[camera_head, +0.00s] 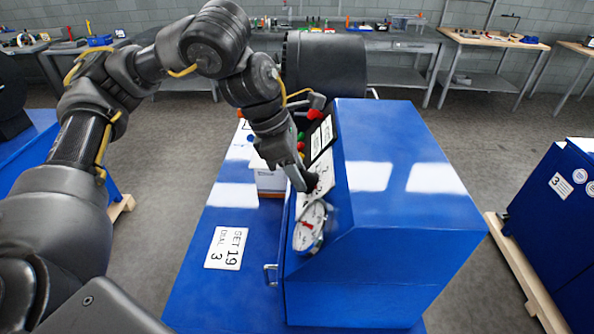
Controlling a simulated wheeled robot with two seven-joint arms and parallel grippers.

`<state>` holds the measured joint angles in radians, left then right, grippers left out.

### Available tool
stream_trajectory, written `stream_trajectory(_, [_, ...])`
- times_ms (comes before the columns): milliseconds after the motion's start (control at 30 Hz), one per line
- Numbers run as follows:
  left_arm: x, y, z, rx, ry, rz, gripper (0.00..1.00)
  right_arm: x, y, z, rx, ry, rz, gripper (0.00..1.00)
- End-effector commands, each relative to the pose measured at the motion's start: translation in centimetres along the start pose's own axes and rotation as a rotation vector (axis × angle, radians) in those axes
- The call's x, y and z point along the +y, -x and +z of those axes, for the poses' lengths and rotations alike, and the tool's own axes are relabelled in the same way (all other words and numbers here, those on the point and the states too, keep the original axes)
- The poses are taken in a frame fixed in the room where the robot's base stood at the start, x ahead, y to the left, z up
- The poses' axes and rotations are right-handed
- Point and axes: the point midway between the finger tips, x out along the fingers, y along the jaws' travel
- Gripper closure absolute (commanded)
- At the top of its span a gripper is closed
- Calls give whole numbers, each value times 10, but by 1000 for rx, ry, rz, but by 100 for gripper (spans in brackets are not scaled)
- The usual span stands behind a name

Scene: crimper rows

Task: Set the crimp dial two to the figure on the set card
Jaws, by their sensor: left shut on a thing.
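My left gripper (305,184) reaches down from the upper left to the slanted front panel of the blue crimper (400,200). It is shut on the dark knob of a crimp dial, which its fingers mostly hide. The dial's white plate (325,172) shows beside the fingers with partly covered markings, so I cannot read its setting. Just below is a round white gauge (310,226) with a red needle. My right gripper is not in view.
Red and green buttons (315,114) and a black label panel sit above the dial. A white box (271,182) stands behind the arm. A metal handle (270,275) sticks out low on the crimper. Another blue machine (562,205) on a pallet stands right, across clear floor.

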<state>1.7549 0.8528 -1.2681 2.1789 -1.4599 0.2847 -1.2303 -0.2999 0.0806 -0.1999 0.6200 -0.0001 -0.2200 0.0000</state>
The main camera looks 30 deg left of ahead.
Motion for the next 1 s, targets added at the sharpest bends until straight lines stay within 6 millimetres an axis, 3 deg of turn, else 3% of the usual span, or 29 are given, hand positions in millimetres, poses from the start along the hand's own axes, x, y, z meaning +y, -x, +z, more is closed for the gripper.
stream_trajectory(667, [-1, -2, -1, 4, -46, 28, 89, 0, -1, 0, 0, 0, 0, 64])
stream_trajectory(700, [-1, -2, -1, 4, -46, 27, 61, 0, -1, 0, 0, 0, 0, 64])
stream_trajectory(833, [-1, -1, -1, 3, -46, 28, 44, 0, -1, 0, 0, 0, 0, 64])
stream_trajectory(1000, [-1, -1, 0, 2, -46, 29, 44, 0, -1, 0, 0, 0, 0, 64])
